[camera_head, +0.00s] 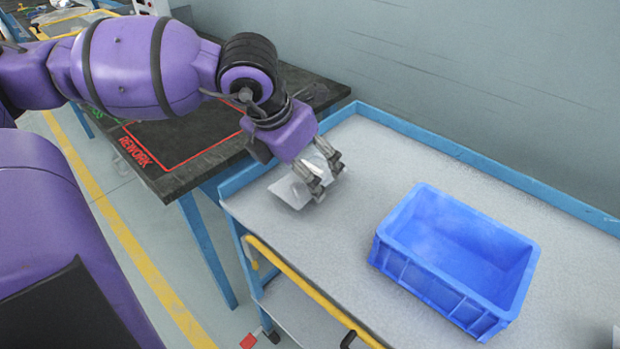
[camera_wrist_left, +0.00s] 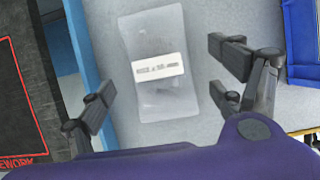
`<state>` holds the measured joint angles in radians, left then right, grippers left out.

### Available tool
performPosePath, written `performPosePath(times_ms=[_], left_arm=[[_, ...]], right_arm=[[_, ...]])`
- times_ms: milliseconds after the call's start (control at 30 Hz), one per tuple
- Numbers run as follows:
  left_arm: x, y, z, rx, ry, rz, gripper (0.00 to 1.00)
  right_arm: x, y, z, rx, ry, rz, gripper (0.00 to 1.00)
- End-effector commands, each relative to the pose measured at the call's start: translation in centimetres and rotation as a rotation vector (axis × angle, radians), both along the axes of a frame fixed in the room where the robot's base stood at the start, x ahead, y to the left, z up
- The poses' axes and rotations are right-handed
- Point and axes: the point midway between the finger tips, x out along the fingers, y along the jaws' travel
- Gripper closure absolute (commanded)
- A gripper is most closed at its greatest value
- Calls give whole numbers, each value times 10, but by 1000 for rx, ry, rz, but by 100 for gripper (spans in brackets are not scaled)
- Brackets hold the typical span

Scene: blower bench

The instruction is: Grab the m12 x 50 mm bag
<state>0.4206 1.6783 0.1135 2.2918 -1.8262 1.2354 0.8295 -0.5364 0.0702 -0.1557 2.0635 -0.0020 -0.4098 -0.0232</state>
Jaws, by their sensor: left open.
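The clear plastic bag (camera_wrist_left: 158,95) lies flat on the grey top of the cart, with a white label (camera_wrist_left: 160,68) that seems to read "M12 x 50 mm". In the head view the bag (camera_head: 290,191) shows partly, with my left gripper (camera_head: 322,180) over it and hiding some of it. My left gripper (camera_wrist_left: 165,88) is open in the left wrist view, with fingers on either side of the bag and apart from it. The bag's contents are hard to make out. My right gripper is not in view.
An empty blue bin (camera_head: 458,258) stands on the cart top (camera_head: 370,150) to the right of the gripper. A blue rim edges the cart, with a wall behind it. A dark bench with a red "REWORK" outline (camera_head: 180,150) adjoins on the left.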

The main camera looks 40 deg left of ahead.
Motion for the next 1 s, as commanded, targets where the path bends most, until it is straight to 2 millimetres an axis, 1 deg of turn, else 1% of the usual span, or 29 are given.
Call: performPosePath(times_ms=[33, 67, 200, 333, 500, 567, 1000], left_arm=[[1, 0, -11, -2, 3, 0, 14], [1, 1, -16, -2, 3, 0, 14], [8, 0, -28, -4, 0, 1, 14], [10, 0, -32, -2, 0, 0, 14], [10, 0, -31, -2, 0, 0, 14], [10, 0, -31, -2, 0, 0, 21], [10, 0, -31, -2, 1, 0, 78]], right_arm=[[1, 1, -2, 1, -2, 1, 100], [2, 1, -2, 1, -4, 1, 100], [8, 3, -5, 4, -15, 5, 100], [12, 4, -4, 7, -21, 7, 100], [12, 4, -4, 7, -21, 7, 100], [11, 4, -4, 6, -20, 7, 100], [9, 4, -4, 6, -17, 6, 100]])
